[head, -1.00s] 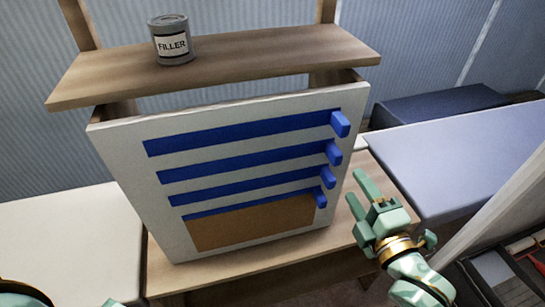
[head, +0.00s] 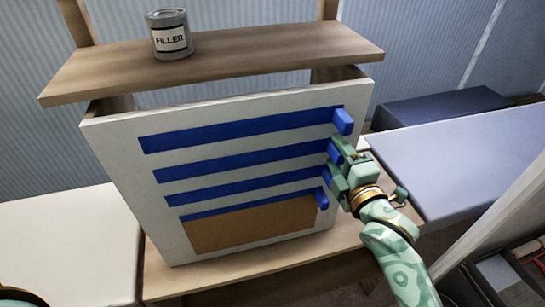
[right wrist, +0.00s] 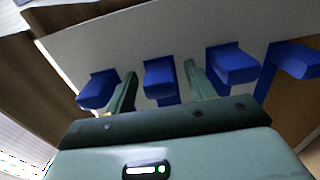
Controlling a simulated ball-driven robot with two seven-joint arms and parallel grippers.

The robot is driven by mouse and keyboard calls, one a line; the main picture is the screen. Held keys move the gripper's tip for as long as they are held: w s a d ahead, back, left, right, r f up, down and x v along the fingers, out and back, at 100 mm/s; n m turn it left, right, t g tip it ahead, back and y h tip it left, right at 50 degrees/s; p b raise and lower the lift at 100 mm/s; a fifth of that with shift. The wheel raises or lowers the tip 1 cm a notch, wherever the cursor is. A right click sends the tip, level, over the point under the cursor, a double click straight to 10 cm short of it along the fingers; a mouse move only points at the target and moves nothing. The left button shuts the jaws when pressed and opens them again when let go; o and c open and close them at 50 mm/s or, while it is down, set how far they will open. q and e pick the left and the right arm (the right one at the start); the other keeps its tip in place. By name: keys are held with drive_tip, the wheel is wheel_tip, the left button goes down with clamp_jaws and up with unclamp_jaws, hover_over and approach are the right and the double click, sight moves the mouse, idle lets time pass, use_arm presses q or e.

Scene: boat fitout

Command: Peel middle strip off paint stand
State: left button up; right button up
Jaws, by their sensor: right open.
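The white paint stand panel (head: 115,150) leans upright with several blue strips, each ending in a blue tab at its right edge. The second strip from the top (head: 240,158) lies flat on the panel. Its tab (right wrist: 160,78) stands between the two fingers of my right gripper (head: 337,160), with a gap on each side in the right wrist view. That gripper (right wrist: 160,72) is open. The top tab (head: 343,121) and the bottom tab (head: 322,199) are outside the fingers. My left gripper is out of view.
A brown patch (head: 250,228) covers the panel's lower part. A filler can (head: 170,38) stands on the wooden shelf (head: 250,60) above. A blue-grey surface (head: 460,150) lies to the right and a white one (head: 60,240) to the left.

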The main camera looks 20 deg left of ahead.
drive_tip(key=c, duration=1)
drive_tip(key=shift+s+d+p, duration=0.15)
drive_tip(key=shift+p, duration=0.2)
drive_tip(key=shift+p+v, duration=1.2)
drive_tip(key=shift+v, duration=0.4)
drive_tip(key=shift+p+v, duration=1.7)
drive_tip(key=shift+v, duration=2)
